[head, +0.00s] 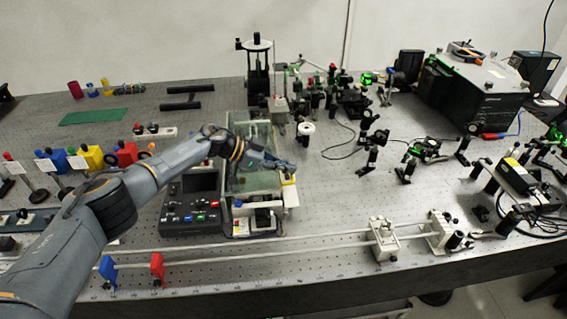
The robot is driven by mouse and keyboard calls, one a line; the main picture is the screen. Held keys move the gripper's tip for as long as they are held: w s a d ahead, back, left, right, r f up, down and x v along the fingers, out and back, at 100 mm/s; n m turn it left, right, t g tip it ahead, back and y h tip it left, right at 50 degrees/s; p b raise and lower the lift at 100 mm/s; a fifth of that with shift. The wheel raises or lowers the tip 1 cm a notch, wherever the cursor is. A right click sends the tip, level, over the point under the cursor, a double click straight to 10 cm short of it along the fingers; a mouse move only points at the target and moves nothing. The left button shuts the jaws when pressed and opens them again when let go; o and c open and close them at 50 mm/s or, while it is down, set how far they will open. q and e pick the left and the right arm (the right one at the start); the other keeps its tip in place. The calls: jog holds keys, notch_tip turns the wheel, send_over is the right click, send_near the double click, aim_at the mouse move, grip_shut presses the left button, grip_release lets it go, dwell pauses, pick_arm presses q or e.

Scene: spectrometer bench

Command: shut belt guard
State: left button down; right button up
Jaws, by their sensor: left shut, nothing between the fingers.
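The belt guard appears to be the clear, greenish panel (245,182) on the machine in the middle of the bench. My left arm reaches across from the lower left and covers part of it. I cannot tell how far the guard stands open. My left gripper (287,166) is shut and empty, over the right side of the machine near a small yellow part. Whether it touches the guard cannot be told. The machine's pale base (262,226) shows below the panel. My right gripper is out of view.
A dark control box (192,212) with coloured buttons stands left of the machine. A long rail (330,239) with slides runs along the front. Optical mounts (372,146) crowd the right side. A large black box (480,92) stands at the back right. Bare bench lies right of the machine.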

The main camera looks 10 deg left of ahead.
pick_arm(q)
jog(key=shift+d+f+y, duration=0.15)
jog(key=shift+f+y, duration=0.25)
jog(key=shift+f, duration=0.3)
jog(key=shift+r, duration=0.1)
